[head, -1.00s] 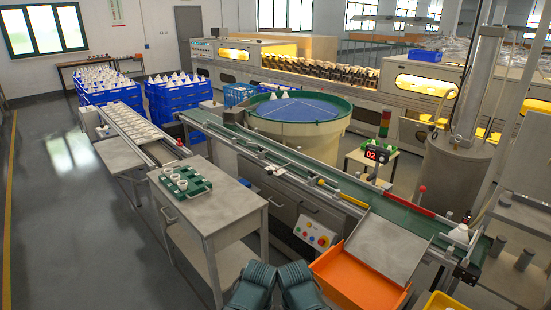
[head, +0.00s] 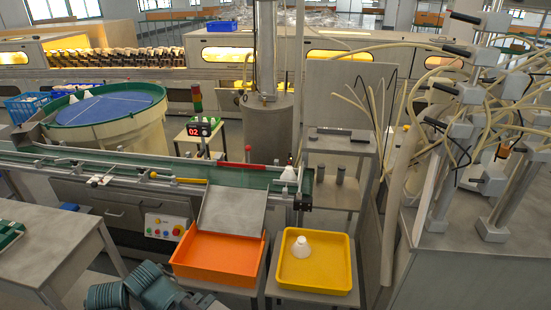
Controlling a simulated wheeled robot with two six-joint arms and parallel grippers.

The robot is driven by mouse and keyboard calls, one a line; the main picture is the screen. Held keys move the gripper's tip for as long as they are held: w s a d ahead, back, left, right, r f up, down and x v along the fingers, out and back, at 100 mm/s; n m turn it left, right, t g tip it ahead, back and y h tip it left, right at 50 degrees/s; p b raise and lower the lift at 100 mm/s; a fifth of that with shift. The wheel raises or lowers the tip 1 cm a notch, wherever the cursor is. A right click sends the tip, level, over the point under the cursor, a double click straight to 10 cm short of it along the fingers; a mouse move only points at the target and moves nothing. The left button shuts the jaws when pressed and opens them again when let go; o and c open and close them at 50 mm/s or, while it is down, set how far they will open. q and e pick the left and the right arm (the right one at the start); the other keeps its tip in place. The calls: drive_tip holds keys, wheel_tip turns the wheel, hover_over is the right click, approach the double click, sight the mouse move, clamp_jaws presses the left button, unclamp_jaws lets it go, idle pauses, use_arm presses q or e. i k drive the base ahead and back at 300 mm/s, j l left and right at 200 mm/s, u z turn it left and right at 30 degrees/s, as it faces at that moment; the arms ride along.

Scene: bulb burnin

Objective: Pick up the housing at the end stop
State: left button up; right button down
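The housing (head: 288,174), a small white cone-like piece, stands upright at the right end of the green conveyor belt (head: 140,168), by the dark end stop (head: 306,188). A second white housing (head: 303,248) stands in the yellow tray (head: 315,280) below and to the right of the belt end. Parts of my own dark arms show at the bottom left edge, well away from the belt end. Neither of my grippers can be seen.
An orange bin (head: 217,258) with a grey sloped plate (head: 232,210) stands in front of the belt. A grey table (head: 50,245) is at left. A stand with hoses and clamps (head: 460,120) fills the right.

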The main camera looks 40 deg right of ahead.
sight(288, 174)
drive_tip(key=z, duration=1.4)
